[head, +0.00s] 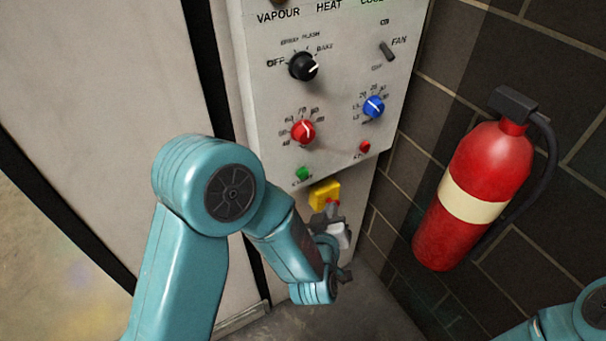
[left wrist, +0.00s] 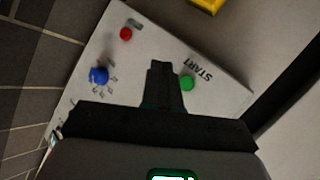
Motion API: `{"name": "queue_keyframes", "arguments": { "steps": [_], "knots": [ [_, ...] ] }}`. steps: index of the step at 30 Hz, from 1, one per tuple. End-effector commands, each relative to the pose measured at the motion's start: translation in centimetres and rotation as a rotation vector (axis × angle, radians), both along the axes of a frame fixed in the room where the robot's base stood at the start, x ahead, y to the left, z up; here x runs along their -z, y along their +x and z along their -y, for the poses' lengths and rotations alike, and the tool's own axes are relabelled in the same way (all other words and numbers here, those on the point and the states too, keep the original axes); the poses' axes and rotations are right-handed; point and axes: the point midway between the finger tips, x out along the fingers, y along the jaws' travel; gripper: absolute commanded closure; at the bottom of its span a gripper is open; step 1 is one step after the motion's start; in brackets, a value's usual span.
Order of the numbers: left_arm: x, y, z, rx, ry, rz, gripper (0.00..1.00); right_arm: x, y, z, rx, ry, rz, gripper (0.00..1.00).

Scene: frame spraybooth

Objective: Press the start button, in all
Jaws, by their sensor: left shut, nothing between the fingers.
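The green start button (head: 302,174) is at the bottom left of the pale control panel (head: 270,110). In the left wrist view the green button (left wrist: 187,82) shows with the word START beside it. My left gripper (left wrist: 162,68) is shut and empty, its dark fingertips just left of the button in that view. I cannot tell how far the tips are from the panel face. My right gripper is not in view.
The panel also carries a black knob (head: 303,67), a red knob (head: 303,132), a blue knob (head: 374,107), a fan switch (head: 387,51) and a small red button (head: 365,147). A yellow box (head: 324,193) sits below. A fire extinguisher (head: 475,195) hangs on the brick wall at right.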

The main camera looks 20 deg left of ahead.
Motion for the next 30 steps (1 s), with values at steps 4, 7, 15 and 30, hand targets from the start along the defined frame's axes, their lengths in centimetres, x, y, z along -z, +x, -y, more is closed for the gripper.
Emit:
{"name": "queue_keyframes", "arguments": {
  "steps": [4, 7, 15, 30],
  "knots": [
    [0.0, -0.1, 0.0, 0.0, 0.0, -0.001, 1.0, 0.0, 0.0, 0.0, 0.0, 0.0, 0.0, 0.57],
    [0.0, 0.0, -0.3, -0.002, 0.0, -0.001, 1.0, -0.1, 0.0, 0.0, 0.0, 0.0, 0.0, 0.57],
    [-0.1, 1.6, -2.9, -0.005, 0.0, -0.001, 1.0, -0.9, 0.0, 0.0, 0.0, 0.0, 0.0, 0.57],
    [0.1, 4.9, -7.0, -0.002, 0.001, 0.0, 1.0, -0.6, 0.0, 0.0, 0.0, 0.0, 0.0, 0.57]
  ]
}}
